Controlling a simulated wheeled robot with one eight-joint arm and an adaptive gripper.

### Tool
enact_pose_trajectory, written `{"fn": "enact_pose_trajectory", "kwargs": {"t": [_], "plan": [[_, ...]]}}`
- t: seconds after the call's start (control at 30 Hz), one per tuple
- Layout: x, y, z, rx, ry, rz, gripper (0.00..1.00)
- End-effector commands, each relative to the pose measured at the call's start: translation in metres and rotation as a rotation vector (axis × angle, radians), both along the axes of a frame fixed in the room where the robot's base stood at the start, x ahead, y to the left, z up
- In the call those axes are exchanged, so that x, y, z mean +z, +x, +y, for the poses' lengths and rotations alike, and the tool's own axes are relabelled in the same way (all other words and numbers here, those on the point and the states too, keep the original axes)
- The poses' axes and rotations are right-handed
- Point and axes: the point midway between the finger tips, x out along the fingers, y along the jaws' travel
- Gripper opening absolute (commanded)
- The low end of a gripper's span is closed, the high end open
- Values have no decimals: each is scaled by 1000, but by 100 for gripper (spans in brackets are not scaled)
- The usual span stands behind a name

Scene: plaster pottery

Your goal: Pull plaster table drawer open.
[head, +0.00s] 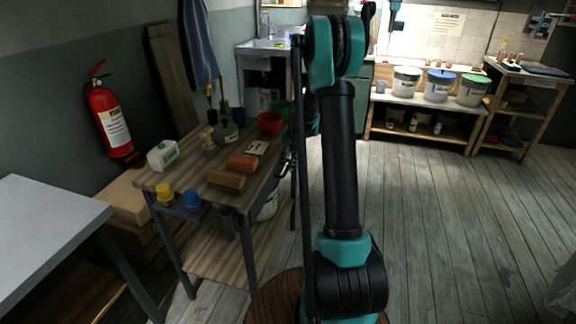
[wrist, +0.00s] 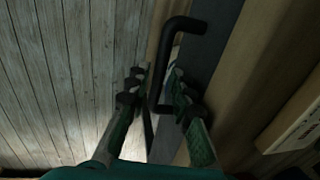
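The plaster table (head: 192,152) stands left of centre in the head view, with a wooden top and dark legs. In the wrist view a black bar handle (wrist: 158,80) is fixed to a dark grey front (wrist: 205,62), beside the wooden table edge (wrist: 250,85). My gripper (wrist: 153,88) is open, with one finger on each side of the handle. The left finger shows a gap to the bar; I cannot tell whether the right finger touches it. In the head view my arm hides the handle and most of the gripper. How far the drawer is open cannot be told.
A grey-topped table (head: 45,225) stands at left, a bucket shelf (head: 420,103) at the back. The plank floor (head: 470,215) at right is clear.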

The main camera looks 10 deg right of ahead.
Motion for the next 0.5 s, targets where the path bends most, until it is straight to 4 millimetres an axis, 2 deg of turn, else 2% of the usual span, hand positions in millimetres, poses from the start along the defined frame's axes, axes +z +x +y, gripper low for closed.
{"fn": "enact_pose_trajectory", "kwargs": {"t": [0.33, 0.5], "plan": [[-4, 0, 1, 0, 0, 0, 22], [-4, 0, 1, 0, 0, 0, 1]]}}
